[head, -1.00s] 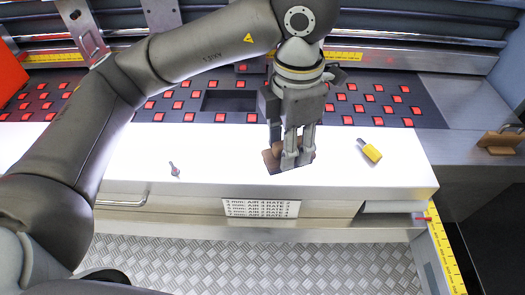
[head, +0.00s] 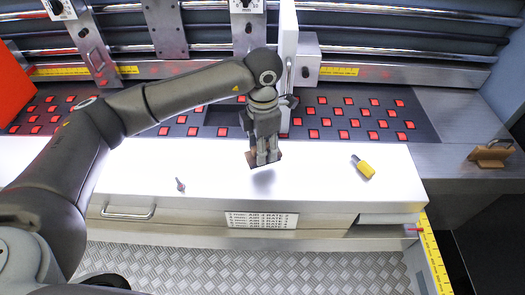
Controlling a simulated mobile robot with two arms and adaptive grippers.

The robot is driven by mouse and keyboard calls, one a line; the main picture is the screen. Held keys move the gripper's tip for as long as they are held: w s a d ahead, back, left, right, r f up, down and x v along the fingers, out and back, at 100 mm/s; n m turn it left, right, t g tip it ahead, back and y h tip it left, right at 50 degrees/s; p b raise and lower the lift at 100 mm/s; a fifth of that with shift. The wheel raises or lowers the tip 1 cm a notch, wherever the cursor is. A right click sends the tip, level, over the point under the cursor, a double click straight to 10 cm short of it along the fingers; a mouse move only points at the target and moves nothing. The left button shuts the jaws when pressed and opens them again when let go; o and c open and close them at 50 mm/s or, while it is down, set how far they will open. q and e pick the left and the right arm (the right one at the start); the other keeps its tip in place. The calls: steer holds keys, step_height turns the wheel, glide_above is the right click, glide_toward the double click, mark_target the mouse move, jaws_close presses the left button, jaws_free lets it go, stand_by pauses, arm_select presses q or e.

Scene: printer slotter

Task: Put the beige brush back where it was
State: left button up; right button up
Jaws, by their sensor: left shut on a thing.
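The beige brush (head: 251,158) shows as a small brownish block between the fingers of my left gripper (head: 266,160) in the head view. The gripper points down and is shut on it. The fingers hide much of the brush. A soft shadow lies on the white table (head: 320,185) below, so the brush seems held a little above it. My right gripper is not in view.
A yellow-handled tool (head: 363,168) lies on the table to the right, and a small dark tool (head: 180,185) to the left. A brown block-like thing (head: 490,153) sits on the grey metal counter at right. Red-dotted panels (head: 370,122) run behind.

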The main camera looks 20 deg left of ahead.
arm_select(q)
step_height(320, 180, down, 3)
steer(key=shift+w+a+f+p, duration=0.1)
steer(key=shift+p, duration=0.3)
steer(key=shift+f, duration=0.1)
steer(key=shift+f+b, duration=0.15)
steer(key=shift+b, duration=0.15)
steer(key=o, duration=1)
steer(key=shift+c, duration=0.2)
